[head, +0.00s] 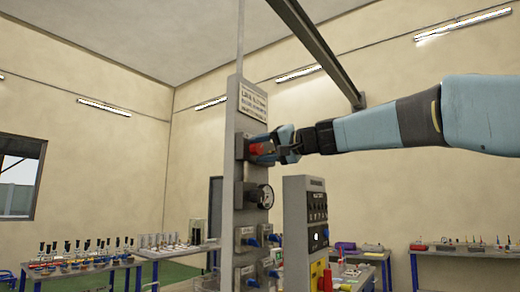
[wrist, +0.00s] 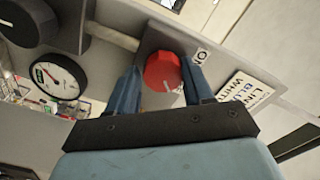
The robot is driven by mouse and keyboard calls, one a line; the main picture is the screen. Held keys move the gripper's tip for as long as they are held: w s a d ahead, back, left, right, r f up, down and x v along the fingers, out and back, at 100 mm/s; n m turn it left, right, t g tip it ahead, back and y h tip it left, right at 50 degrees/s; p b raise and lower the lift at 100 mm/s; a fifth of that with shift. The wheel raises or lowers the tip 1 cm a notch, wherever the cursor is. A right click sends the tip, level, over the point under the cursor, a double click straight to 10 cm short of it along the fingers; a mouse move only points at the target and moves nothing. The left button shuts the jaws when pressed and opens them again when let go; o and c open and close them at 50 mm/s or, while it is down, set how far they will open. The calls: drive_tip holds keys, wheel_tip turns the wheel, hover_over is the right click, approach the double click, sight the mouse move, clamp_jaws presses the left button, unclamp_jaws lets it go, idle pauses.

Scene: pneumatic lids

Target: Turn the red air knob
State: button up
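The red air knob (wrist: 162,72) is a round red knob with a white pointer mark, mounted on the grey panel (wrist: 108,55). In the head view the knob (head: 257,149) shows high on the upright post, partly covered by my gripper. My gripper (head: 272,146) reaches it from the right. In the wrist view the two blue fingers of my gripper (wrist: 160,85) stand on either side of the knob, close to its edges. Whether they press on it cannot be told.
A pressure gauge (wrist: 58,76) and a dark round part (wrist: 30,20) sit beside the knob on the panel. Blue valve handles (head: 250,242) are lower on the post. A grey control box (head: 306,225) stands right of it. Benches with equipment (head: 80,265) line the room.

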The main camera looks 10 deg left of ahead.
drive_tip(key=o, duration=0.3)
drive_tip(key=shift+o, duration=0.2)
drive_tip(key=v, duration=1.3)
drive_tip(key=shift+d, duration=0.35)
drive_tip(key=s+d+f+m+h, duration=0.1)
drive_tip(key=s+d+f+h, duration=0.4)
drive_tip(key=f, duration=0.9)
drive_tip(key=s+d+f+g+h, duration=0.1)
drive_tip(key=s+d+f+h, duration=0.5)
drive_tip(key=s+d+f, duration=0.3)
drive_tip(key=s+d+f+m+h, duration=0.1)
drive_tip(key=s+d+f+h, duration=0.4)
drive_tip(key=d+f, duration=0.7)
wheel_tip(320, 180, down, 9)
drive_tip(key=shift+s+d+f+m+h, duration=0.1)
drive_tip(key=shift+s+d+m+h, duration=0.2)
drive_tip(key=shift+s, duration=0.8)
